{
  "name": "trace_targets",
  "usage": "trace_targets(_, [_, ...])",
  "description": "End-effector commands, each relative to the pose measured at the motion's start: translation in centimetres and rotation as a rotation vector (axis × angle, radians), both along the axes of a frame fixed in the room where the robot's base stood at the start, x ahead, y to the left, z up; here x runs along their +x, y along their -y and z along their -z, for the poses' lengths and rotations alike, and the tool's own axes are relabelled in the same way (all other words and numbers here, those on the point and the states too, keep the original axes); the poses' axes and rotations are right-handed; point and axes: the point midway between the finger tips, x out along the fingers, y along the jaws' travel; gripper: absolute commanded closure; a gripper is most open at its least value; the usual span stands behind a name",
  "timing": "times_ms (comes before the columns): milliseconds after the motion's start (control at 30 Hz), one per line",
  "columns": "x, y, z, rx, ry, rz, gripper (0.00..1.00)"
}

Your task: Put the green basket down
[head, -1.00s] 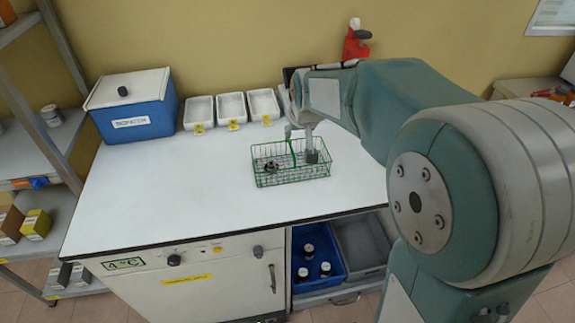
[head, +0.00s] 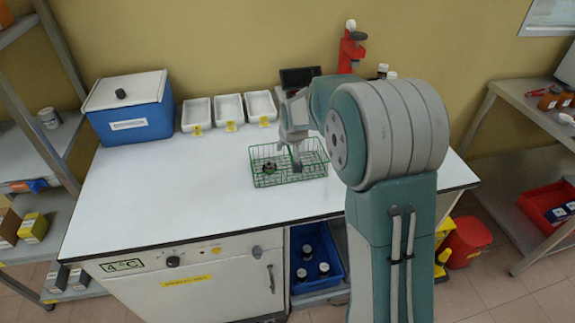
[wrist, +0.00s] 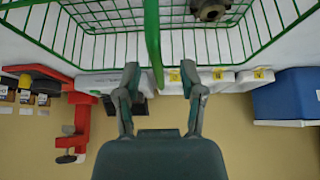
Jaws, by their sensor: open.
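The green basket (head: 262,183) is a wire basket with a raised green handle (wrist: 153,45). It appears to sit level on the white worktop (head: 180,200), near its right half. A small dark round fitting (head: 269,168) lies inside it, and shows at the top of the wrist view (wrist: 210,9). My gripper (head: 297,165) is over the basket, pointing down. In the wrist view, its fingertips (wrist: 160,78) are spread apart, with the handle's end showing between them. I cannot tell whether either finger touches the handle.
A blue lidded box (head: 133,122) and three white trays (head: 229,108) line the back of the worktop. A red stand (head: 351,52) and a dark device (head: 299,77) are behind my gripper. The worktop's left and front are clear.

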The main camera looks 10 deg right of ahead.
Motion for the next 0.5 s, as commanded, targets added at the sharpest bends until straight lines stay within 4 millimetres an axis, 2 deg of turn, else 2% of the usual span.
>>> trace_targets(100, [0.44,-0.01,0.76,0.0,0.0,0.0,0.49])
trace_targets(300, [0.47,-0.02,0.81,0.0,0.001,0.0,0.49])
trace_targets(333, [0.47,-0.02,0.81,0.0,0.001,0.0,0.53])
trace_targets(433, [0.47,-0.02,0.8,0.0,0.001,0.0,0.98])
trace_targets(500, [0.47,-0.02,0.8,0.0,0.001,0.0,1.0])
